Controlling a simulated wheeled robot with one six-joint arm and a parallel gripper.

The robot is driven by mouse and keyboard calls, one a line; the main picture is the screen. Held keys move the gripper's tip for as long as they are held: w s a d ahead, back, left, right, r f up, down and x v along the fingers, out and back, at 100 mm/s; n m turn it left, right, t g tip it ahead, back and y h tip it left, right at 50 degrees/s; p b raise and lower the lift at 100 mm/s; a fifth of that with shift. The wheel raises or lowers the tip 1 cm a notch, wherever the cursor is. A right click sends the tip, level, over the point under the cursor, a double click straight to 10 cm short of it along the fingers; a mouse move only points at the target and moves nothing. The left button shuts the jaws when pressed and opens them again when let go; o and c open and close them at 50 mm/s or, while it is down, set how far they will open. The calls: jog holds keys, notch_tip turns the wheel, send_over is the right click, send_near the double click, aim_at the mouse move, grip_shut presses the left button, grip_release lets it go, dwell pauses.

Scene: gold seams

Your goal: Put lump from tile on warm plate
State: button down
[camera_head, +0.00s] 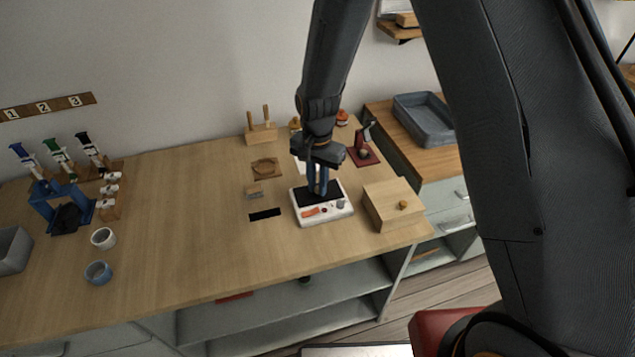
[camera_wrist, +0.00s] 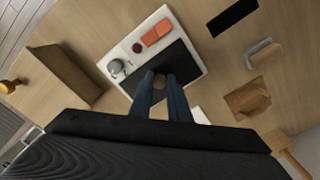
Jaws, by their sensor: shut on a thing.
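The warm plate is a white slab (camera_head: 345,212) with a black top panel; its panel (camera_wrist: 185,62) fills the middle of the wrist view. An orange bar, a dark red dot and a grey knob sit along its front strip. My gripper (camera_head: 318,190) points down over the black panel, its blue fingers shut on a small brown lump (camera_wrist: 159,82). In the head view the fingers hide the lump. I cannot tell whether the lump touches the panel. A white tile (camera_head: 300,166) lies behind the plate, partly hidden by my gripper; a white corner (camera_wrist: 200,116) shows in the wrist view.
A dark red stand (camera_head: 362,152) is behind. The middle-left table is clear.

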jog(key=shift+f, duration=0.15)
jog(key=c, duration=1.7)
grip_release()
jog(key=shift+o, duration=0.2)
notch_tip(320, 180, up, 12)
jog(key=b, duration=0.4)
jog(key=s+d+r+n+t, duration=0.1)
jog(key=s+d+n, duration=0.4)
jog(key=s+d, duration=1)
jog(key=d, duration=0.3)
jog(key=shift+s+r+n, duration=0.15)
jog(key=shift+r+n, duration=0.1)
jog(key=shift+n, duration=0.15)
jog(key=shift+d, duration=0.1)
